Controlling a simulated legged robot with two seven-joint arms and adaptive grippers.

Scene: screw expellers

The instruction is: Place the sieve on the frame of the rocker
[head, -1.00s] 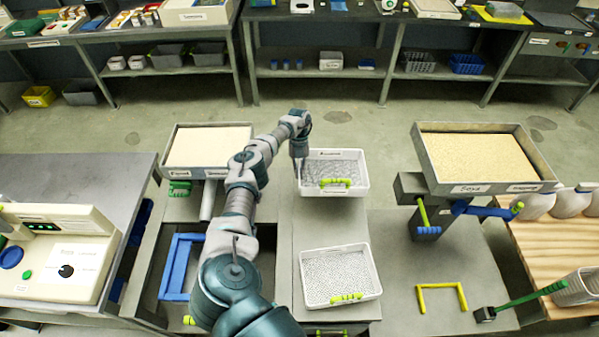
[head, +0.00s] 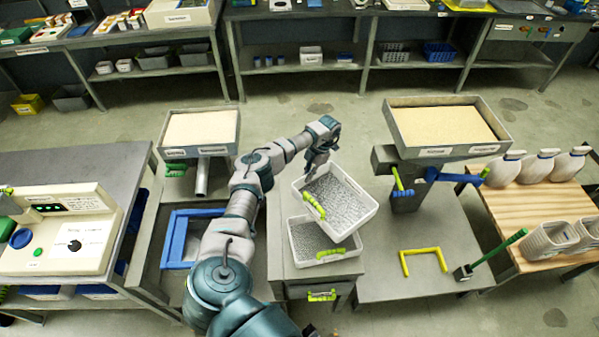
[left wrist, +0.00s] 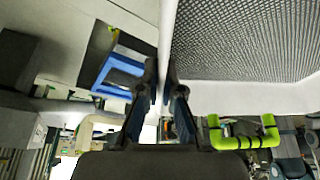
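A white sieve (head: 361,218) with a mesh bottom and a lime handle (head: 314,205) hangs tilted from my left gripper (head: 311,168). The fingers (left wrist: 163,95) pinch its white rim, and its mesh (left wrist: 245,40) fills the upper right of the left wrist view. A second white sieve (head: 307,240) lies on the middle bench, partly hidden under the held one. A blue frame (head: 176,242) lies on the left bench, also seen in the left wrist view (left wrist: 118,75). A yellow frame (head: 423,252) lies on the right bench. I cannot tell which is the rocker's. My right gripper is not in view.
A grain tray (head: 202,148) stands behind the blue frame, and a tray marked Soya (head: 448,152) stands at the right. A control box (head: 70,240) is at the left. White jugs (head: 540,168) stand on the wooden table.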

